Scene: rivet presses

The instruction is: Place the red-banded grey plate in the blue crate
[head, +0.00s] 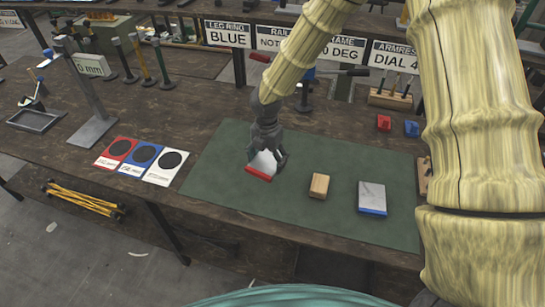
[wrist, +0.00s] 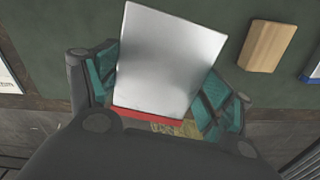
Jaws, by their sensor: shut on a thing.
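The red-banded grey plate (head: 262,164) is in my gripper (head: 266,156) over the left part of the green mat (head: 305,215). Its red band is at the lower edge in the head view. In the wrist view the plate (wrist: 168,60) is a bright grey rectangle between the two teal finger pads of my gripper (wrist: 160,92), with the red band nearest the palm. I cannot tell whether the plate touches the mat. I see no blue crate in either view.
A wooden block (head: 319,186) and a blue-banded grey plate (head: 372,197) lie on the mat to the right. Red, blue and white cards (head: 142,157) lie left of it. A metal stand (head: 92,130) stands further left. Small red (head: 384,122) and blue (head: 412,128) pieces sit behind.

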